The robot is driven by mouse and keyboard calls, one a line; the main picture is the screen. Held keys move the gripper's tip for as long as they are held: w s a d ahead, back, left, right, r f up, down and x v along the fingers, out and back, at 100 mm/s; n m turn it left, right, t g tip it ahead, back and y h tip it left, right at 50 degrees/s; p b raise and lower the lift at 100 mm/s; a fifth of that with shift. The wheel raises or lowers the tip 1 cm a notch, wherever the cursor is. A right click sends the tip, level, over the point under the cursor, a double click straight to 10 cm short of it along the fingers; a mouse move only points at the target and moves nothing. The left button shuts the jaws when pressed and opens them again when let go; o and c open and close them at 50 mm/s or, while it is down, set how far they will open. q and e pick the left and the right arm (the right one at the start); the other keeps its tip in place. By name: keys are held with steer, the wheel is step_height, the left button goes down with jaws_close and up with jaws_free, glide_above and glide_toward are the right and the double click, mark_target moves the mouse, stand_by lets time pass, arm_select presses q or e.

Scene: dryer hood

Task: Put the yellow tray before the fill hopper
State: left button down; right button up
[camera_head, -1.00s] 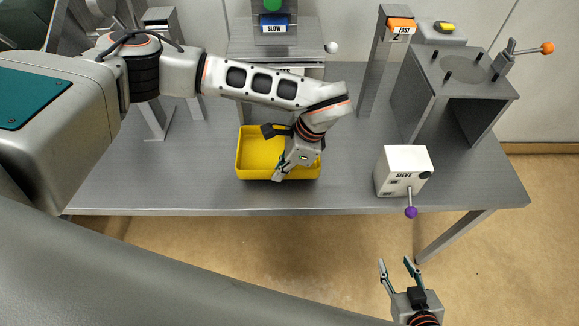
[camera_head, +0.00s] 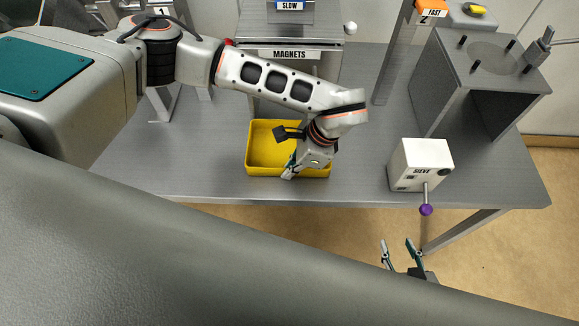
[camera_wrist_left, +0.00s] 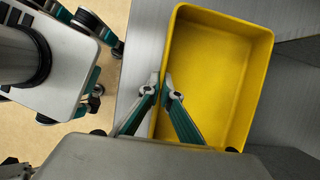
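The yellow tray (camera_head: 262,150) is an open, empty rectangular tray on the grey table, in front of the unit labelled MAGNETS. It fills much of the left wrist view (camera_wrist_left: 215,75). My left gripper (camera_head: 289,172) is at the tray's front wall, pointing down. In the left wrist view its fingertips (camera_wrist_left: 161,80) are close together, one on each side of that wall, and look shut on it. My right gripper (camera_head: 399,243) is open and empty, low beyond the table's front edge. I cannot identify the fill hopper by any readable label.
The MAGNETS unit (camera_head: 290,55) stands behind the tray. A white SIEVE box (camera_head: 408,165) with a purple-knobbed lever stands to the right. Table is bare between tray and SIEVE box.

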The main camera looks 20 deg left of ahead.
arm_select(q)
steer(key=c, duration=2.3)
jaws_free()
steer(key=shift+r, duration=0.25)
steer(key=v, duration=1.1)
steer(key=shift+w+d+r, duration=0.1)
steer(key=shift+d+r, duration=0.1)
steer(key=shift+r, duration=0.15)
